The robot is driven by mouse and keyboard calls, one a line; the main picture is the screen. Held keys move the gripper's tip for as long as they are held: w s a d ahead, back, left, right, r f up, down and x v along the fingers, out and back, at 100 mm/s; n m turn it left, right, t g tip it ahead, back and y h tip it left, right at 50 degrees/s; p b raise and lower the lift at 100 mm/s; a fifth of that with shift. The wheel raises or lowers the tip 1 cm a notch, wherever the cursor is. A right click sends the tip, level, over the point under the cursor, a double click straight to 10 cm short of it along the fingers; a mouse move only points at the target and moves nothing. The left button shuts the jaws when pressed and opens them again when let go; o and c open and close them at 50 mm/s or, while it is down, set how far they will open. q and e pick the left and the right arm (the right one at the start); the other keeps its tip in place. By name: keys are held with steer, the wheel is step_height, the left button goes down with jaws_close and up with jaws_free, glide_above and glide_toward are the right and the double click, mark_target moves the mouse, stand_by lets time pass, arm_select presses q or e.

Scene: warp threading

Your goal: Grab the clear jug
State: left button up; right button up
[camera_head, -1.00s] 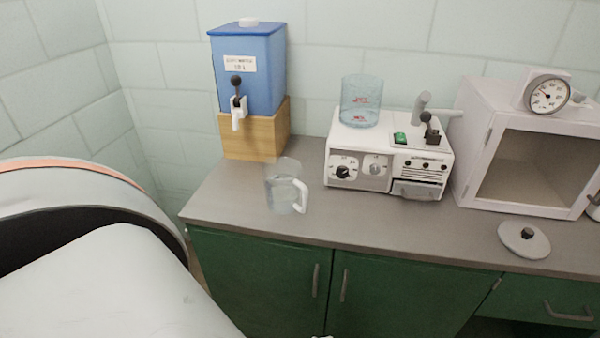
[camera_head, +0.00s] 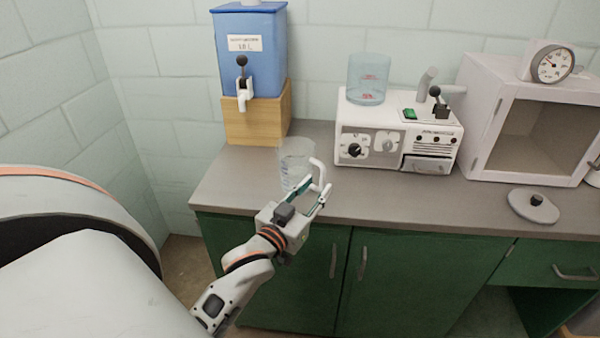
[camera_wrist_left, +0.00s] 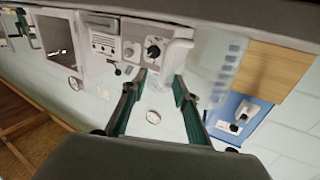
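The clear jug (camera_head: 295,157) stands upright near the counter's front left, below the blue dispenser. Its white handle (camera_head: 321,172) faces right and toward me. In the left wrist view, which looks upside down, the jug (camera_wrist_left: 222,72) shows at the upper right. My left gripper (camera_head: 316,191) is open at the jug's front right, with its fingertips close to the handle. In the left wrist view the gripper (camera_wrist_left: 157,82) shows its two fingers well apart. I cannot tell whether the handle lies between them or whether they touch it. My right gripper is not in view.
The blue dispenser (camera_head: 267,55) with a tap stands on a wooden block (camera_head: 262,120) behind the jug. A white machine (camera_head: 372,145) carrying a clear beaker (camera_head: 367,80) stands to the right. Further right are a white cabinet (camera_head: 487,108) and round lid (camera_head: 533,206).

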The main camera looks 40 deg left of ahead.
mark_target(322, 175)
arm_select(q)
steer(key=w, duration=0.2)
steer(key=w+a, duration=0.1)
steer(key=w, duration=0.2)
steer(key=shift+w+a+r, duration=0.2)
steer(key=shift+w+r, duration=0.05)
steer(key=shift+w, duration=0.15)
jaws_close()
steer(key=shift+r, duration=0.1)
